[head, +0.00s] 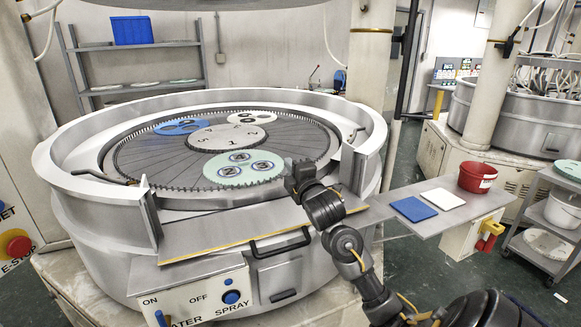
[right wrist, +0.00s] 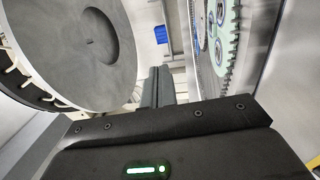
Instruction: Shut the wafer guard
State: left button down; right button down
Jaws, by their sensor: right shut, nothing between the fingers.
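The wafer guard (head: 205,232) is a grey metal flap at the front gap in the lapping machine's rim. It is folded down and outward, with a yellow strip along its front edge and a black bar handle (head: 282,243) on the front. My right gripper (head: 297,168) is above the guard's inner side, near the toothed ring. It is shut and empty, and seems clear of the guard. Its shut fingers (right wrist: 160,86) also show in the right wrist view. My right forearm covers the guard's right end. My left gripper is not in view.
The lapping plate (head: 150,160) holds carriers with wafers inside a toothed ring. Rim posts (head: 148,212) flank the gap. A control panel (head: 200,300) sits below. At right, a side shelf (head: 440,218) bears a blue pad, a white pad and a red tub (head: 477,178).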

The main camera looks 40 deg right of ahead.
jog(key=shift+s, duration=0.1)
dwell(0.5)
